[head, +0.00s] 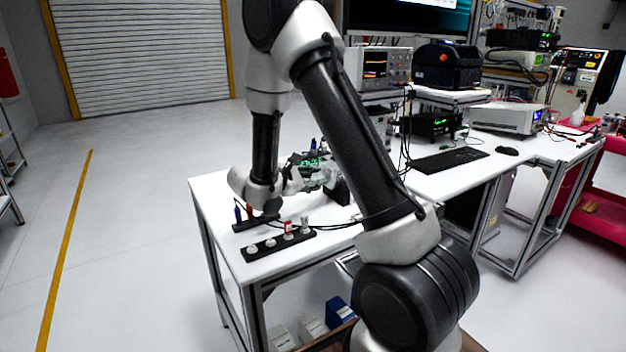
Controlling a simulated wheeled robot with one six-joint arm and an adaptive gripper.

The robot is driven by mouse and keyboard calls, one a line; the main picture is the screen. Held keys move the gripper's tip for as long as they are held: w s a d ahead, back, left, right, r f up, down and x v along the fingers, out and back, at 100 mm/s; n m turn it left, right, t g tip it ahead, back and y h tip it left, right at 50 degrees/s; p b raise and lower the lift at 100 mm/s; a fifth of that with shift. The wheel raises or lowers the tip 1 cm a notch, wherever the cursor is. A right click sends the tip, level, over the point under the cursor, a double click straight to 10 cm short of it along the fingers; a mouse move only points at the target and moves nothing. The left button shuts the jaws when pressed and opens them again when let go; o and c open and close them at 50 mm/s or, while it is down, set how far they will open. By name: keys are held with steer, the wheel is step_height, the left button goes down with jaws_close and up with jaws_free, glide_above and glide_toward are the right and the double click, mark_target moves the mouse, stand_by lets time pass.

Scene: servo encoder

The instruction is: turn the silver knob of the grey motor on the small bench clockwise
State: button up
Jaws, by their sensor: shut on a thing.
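The small white bench (210,188) stands at the centre of the head view, with my arm reaching over it. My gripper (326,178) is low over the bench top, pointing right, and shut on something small. A dark block-like part (341,192) stands right at its fingertips; this seems to belong to the motor. The grey motor and its silver knob are too small and too covered by my arm and fingers to make out. The turn angle of the knob cannot be read.
A black strip with several pale knobs (278,247) lies at the bench's front. Another dark strip with a blue and a red piece lies behind it. Cables cross the bench. A larger bench with a keyboard (449,160) stands at right. Open floor lies left.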

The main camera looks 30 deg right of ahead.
steer(key=m+t+h, duration=0.1)
steer(key=m+t, duration=0.1)
steer(key=m, duration=0.2)
steer(key=shift+s+f+m, duration=0.1)
steer(key=shift+f+m, duration=0.05)
steer(key=shift+m, duration=0.25)
steer(key=m+h, duration=0.1)
steer(key=m, duration=0.1)
steer(key=m+t+h, duration=0.1)
steer(key=m, duration=0.2)
steer(key=shift+f+t, duration=0.15)
steer(key=shift+t, duration=0.15)
steer(key=shift+m, duration=0.3)
steer(key=o, duration=1)
steer(key=v, duration=1.2)
steer(key=shift+f, duration=0.1)
